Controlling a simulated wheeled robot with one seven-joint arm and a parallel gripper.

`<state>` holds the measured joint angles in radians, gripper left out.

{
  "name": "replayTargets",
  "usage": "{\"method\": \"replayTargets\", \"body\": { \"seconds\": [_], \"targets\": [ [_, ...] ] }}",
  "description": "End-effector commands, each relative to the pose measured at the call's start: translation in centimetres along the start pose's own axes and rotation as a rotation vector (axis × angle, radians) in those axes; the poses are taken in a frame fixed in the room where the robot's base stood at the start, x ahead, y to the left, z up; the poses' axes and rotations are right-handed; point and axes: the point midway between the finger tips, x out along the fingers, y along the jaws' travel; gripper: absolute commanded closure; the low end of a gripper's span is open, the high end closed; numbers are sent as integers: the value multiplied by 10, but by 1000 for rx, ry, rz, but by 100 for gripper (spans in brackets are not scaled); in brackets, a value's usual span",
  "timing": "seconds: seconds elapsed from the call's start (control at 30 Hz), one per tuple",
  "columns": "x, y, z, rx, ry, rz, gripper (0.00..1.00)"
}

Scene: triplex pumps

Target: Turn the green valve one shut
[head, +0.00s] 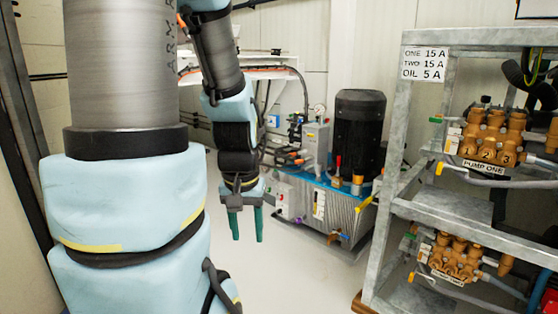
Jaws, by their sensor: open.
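My gripper (247,238) hangs in the middle of the head view, pointing down. Its two teal fingers are apart with nothing between them. The pump labelled PUMP ONE (489,140), a brass-coloured block with three numbered caps, sits on the upper shelf at the right. A small greenish part (411,236) shows beside the lower pump. My gripper is well to the left of both pumps, touching nothing.
A grey metal rack (398,150) holds PUMP ONE above and another brass-coloured pump (455,257) below. A hydraulic unit with a black motor (360,125) and ribbed tank (345,216) stands behind, left of the rack. Pale floor (290,285) is clear in front.

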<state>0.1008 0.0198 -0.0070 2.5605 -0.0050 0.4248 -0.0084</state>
Motion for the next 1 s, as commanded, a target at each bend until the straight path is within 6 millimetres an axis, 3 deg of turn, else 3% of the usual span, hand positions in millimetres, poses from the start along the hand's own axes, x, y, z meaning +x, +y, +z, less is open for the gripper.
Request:
{"method": "replayTargets", "body": {
  "seconds": [0.03, 0.17, 0.8, 1.0],
  "targets": [
    [-19, 0, -3, 1, 0, 0, 51],
    [-47, 0, -7, 2, 1, 0, 51],
    [-239, 1, -34, 4, 2, 0, 51],
    [-290, 2, -41, 5, 2, 0, 51]
  ]
}}
